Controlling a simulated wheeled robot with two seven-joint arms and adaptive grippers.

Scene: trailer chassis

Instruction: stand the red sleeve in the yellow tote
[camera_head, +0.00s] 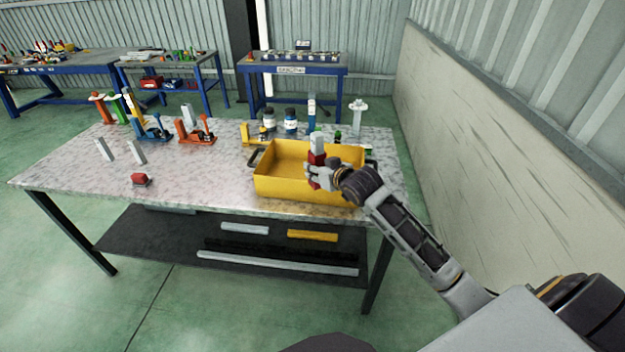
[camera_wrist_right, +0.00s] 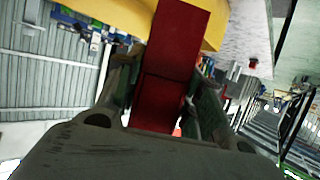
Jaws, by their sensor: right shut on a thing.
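The red sleeve (camera_head: 317,157) is upright in the head view, gripped by my right gripper (camera_head: 318,174). A pale grey piece shows at its top; I cannot tell whether it is part of it. In the right wrist view the red sleeve (camera_wrist_right: 172,60) runs between the two fingers. The yellow tote (camera_head: 285,186) is on the table's right side, and its edge also shows in the wrist view (camera_wrist_right: 213,28). The sleeve overlaps the tote in the picture. Whether its lower end touches the tote floor is hidden. My left gripper is not in view.
Bottles (camera_head: 290,122) and a blue tube (camera_head: 311,112) stand behind the tote. Orange and blue clamps (camera_head: 197,131) stand at the back left. A small red block (camera_head: 140,180) lies near the front left. A pale panel (camera_head: 480,150) stands at the right.

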